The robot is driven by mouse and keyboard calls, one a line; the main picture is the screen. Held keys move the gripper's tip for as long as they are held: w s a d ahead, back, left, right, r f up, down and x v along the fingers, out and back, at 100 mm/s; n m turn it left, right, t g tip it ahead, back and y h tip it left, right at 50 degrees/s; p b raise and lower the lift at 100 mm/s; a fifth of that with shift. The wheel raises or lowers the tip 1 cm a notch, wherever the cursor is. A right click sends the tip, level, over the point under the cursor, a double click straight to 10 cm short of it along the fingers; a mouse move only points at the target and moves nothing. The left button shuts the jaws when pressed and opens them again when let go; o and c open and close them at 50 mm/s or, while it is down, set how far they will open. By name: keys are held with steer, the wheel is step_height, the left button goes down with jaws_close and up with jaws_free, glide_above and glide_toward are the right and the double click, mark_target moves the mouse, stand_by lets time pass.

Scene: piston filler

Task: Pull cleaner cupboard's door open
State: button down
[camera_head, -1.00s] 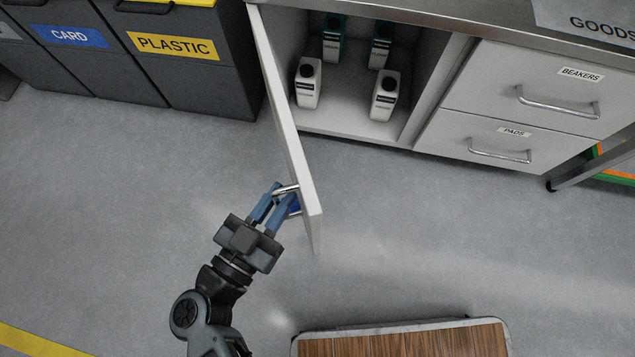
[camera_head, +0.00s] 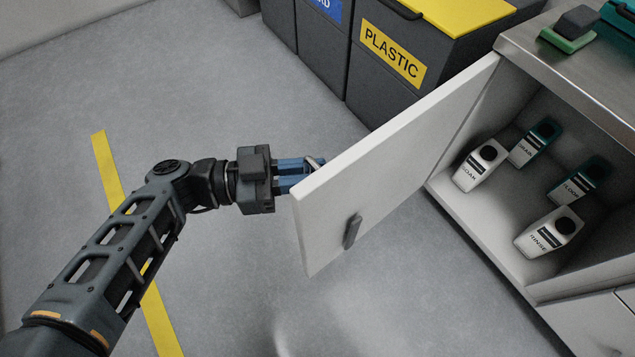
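The cleaner cupboard's door (camera_head: 395,165) is white and stands wide open, swung out to the left of the cupboard. Inside the cupboard (camera_head: 470,215) stand several bottles, among them a white one marked RINSE (camera_head: 549,231). My gripper (camera_head: 301,172) is at the door's free edge, on its outer face. Its blue fingers are at the metal handle (camera_head: 315,162), of which only a small part shows; the door hides the rest and the fingertips. I cannot tell whether the fingers are closed on the handle. A small dark grey fitting (camera_head: 352,231) sits on the door's inner face.
A grey bin with a yellow lid marked PLASTIC (camera_head: 392,56) stands behind the door, with other bins to its left. A steel worktop (camera_head: 570,75) tops the cupboard and carries a green and grey item (camera_head: 571,30). The floor left of the door is clear, with a yellow line (camera_head: 160,318).

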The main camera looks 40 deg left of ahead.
steer(key=shift+a+f, duration=0.1)
steer(key=shift+a, duration=0.05)
steer(key=c, duration=1.3)
jaws_free()
steer(key=shift+c, duration=0.2)
steer(key=v, duration=0.8)
